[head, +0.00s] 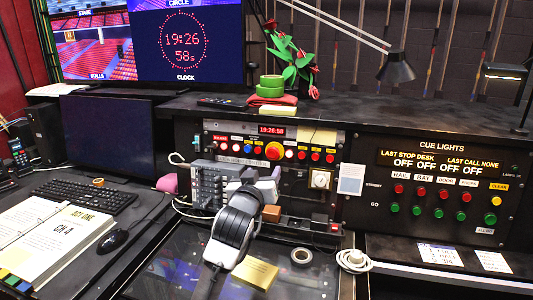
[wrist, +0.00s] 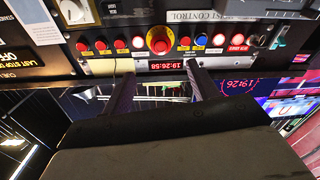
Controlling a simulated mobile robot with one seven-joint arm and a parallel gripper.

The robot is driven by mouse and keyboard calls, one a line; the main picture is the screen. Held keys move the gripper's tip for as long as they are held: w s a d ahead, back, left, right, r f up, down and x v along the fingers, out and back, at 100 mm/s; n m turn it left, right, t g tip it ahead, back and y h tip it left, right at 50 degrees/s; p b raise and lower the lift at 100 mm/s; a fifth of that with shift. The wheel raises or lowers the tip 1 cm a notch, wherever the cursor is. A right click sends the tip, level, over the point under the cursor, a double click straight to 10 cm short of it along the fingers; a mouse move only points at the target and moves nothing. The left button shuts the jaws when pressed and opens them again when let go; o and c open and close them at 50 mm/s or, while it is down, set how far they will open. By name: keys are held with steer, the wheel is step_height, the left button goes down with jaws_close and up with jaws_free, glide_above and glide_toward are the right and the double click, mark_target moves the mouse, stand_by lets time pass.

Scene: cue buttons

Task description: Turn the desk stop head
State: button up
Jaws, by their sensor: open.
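The desk stop head is a red mushroom button (head: 274,151) on a yellow surround, in the middle of the desk's button panel. In the wrist view, which looks upside down, the stop head (wrist: 159,41) is near the top centre, between two rows of smaller buttons. My gripper (head: 263,178) is in front of and below the panel in the head view. In the wrist view my gripper (wrist: 160,69) has its two dark fingers spread apart, with nothing between them. The stop head lies beyond the fingertips, apparently untouched.
A red clock display (head: 271,131) sits just above the stop head. A grey switch box (head: 210,181) and a round dial (head: 320,180) flank it. The cue lights panel (head: 435,190) is at right.

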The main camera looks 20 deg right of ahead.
mark_target(272, 155)
steer(key=p+x, duration=0.3)
steer(key=x, duration=0.7)
steer(key=shift+w+d, duration=0.1)
steer(key=shift+w, duration=0.15)
